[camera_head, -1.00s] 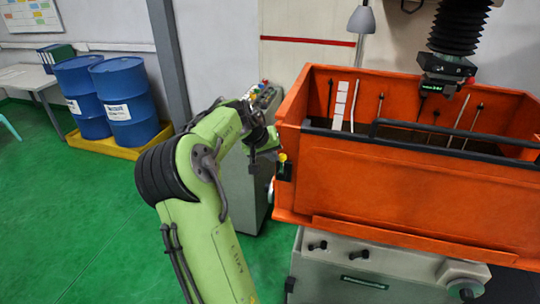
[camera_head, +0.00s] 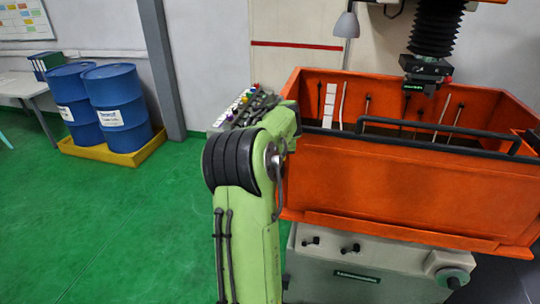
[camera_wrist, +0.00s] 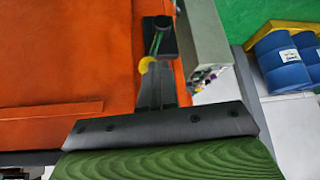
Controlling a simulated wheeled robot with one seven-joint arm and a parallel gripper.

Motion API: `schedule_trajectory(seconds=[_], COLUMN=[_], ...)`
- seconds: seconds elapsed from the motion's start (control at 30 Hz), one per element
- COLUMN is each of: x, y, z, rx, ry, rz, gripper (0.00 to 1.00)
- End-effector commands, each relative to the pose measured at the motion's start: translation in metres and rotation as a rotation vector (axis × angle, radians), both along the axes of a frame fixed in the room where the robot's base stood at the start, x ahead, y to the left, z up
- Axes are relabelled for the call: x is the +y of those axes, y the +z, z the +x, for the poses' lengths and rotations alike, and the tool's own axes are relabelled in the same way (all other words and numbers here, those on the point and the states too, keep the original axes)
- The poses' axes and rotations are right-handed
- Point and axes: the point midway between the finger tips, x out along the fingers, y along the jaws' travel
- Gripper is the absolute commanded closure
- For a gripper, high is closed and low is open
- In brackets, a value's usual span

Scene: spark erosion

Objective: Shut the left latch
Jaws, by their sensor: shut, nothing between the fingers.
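The left latch (camera_wrist: 160,38) shows in the wrist view as a black piece with a yellow knob (camera_wrist: 147,64), at the edge of the orange tank (camera_wrist: 70,60). My gripper (camera_wrist: 158,72) is shut and empty, with its dark fingers reaching toward the latch. The fingertips overlap the area just beside the yellow knob; I cannot tell whether they touch it. In the head view my green arm stands in front of the tank's left corner and hides the latch and my gripper. Whether the latch is open or shut is unclear.
The orange tank (camera_head: 390,190) sits on a pale machine base (camera_head: 375,262) with knobs. Blue barrels (camera_head: 116,100) stand on a yellow tray (camera_head: 125,155) at the left. Green floor is free in front of them.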

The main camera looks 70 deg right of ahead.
Motion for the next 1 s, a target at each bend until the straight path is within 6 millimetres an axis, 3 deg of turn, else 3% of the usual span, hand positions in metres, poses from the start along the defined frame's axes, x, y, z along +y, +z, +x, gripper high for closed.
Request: schedule_trajectory(seconds=[0.4,0.8,1.0], x=[-0.007,-0.011,-0.011], y=[-0.017,-0.043,-0.055], z=[-0.038,-0.063,-0.069], rx=[-0.391,-0.766,-0.766], ry=[-0.007,-0.003,0.002], rz=[0.063,0.124,0.123], gripper=[1.00,1.00,1.00])
